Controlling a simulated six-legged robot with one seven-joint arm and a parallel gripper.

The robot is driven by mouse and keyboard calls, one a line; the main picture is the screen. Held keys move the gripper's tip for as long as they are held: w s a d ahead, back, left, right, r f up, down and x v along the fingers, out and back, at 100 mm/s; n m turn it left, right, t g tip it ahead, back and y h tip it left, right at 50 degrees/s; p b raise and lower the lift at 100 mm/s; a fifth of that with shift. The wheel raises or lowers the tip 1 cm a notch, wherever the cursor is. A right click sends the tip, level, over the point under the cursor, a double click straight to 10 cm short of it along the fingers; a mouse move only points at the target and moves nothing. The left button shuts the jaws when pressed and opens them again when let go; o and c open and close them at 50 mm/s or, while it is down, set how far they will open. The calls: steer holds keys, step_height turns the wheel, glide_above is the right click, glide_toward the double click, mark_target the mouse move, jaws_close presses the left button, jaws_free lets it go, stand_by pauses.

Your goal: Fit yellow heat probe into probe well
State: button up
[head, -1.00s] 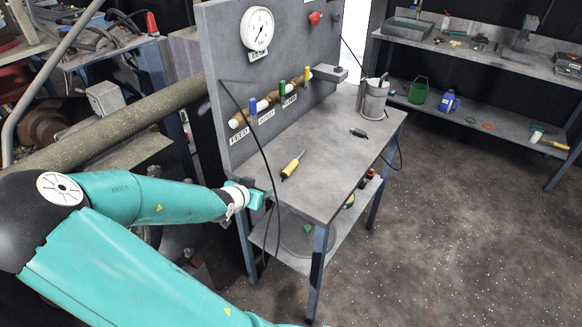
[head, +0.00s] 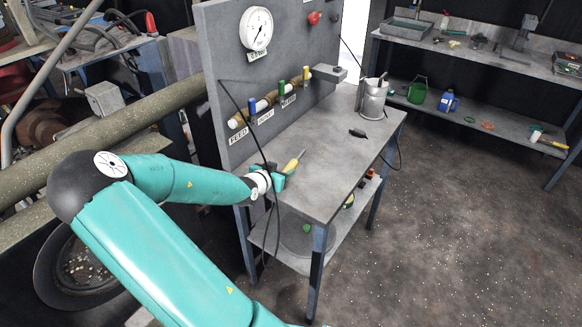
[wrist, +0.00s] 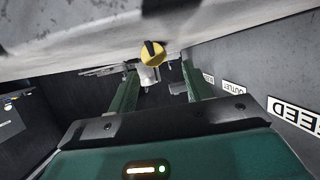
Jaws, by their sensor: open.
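The yellow heat probe (head: 293,161) lies on the grey bench top near its left edge, partly hidden by my gripper. In the wrist view its yellow end with a dark slot (wrist: 152,54) faces me, between the lines of my two fingers and a little above them in the picture. My gripper (head: 277,178) is at the bench's left edge, close to the probe. Its two green fingers are apart and empty in the wrist view (wrist: 160,72). A grey block (head: 330,73) juts from the panel; I cannot tell whether it is the probe well.
The upright panel (head: 225,75) carries a gauge (head: 257,28) and a pipe with coloured valve handles. A black cable (head: 242,112) hangs near my gripper. A metal can (head: 372,98) and a small black object (head: 358,133) are on the bench (head: 335,165). Its middle is clear.

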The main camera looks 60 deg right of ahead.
mark_target(289, 166)
steer(key=shift+x, duration=2.65)
steer(key=shift+s, duration=0.15)
jaws_close()
